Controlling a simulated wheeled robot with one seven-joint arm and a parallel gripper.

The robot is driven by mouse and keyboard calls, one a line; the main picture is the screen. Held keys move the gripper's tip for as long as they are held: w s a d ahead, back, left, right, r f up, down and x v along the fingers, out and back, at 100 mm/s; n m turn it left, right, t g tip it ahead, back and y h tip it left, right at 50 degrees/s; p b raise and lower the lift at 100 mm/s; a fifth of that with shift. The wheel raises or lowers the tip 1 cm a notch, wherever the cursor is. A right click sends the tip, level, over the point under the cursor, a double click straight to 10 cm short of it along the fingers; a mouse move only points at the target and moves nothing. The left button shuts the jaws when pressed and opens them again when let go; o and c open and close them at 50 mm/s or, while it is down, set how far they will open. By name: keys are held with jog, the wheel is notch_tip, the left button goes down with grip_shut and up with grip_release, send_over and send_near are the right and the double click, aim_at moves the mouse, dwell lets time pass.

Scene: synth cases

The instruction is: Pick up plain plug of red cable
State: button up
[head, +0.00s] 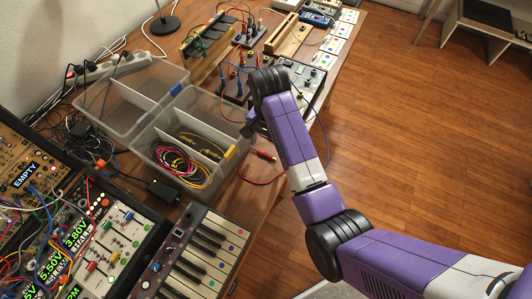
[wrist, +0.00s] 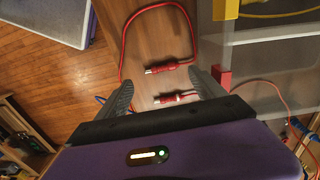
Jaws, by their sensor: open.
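A red cable (wrist: 122,45) lies in a loop on the wooden table and also shows in the head view (head: 262,184). In the wrist view, its two red plugs with silver tips lie near each other. The upper plug (wrist: 170,66) looks plain red. The lower plug (wrist: 174,98) seems to carry a pale band, though it is small. My gripper (wrist: 160,80) is open and empty above the table, with both plugs showing between its fingers. In the head view my gripper (head: 250,126) is partly hidden by my arm, beside the clear bins.
A clear bin (head: 205,125) holding coiled cables stands left of the red cable; its wall (wrist: 270,55), a yellow latch (wrist: 226,10) and a red piece (wrist: 222,77) are close to my right finger. A keyboard (head: 200,255) lies in front. Instruments (head: 303,77) stand behind.

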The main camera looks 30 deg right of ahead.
aim_at(268, 155)
jog(key=shift+f, duration=2.35)
jog(key=c, duration=1.4)
jog(key=shift+r, duration=0.15)
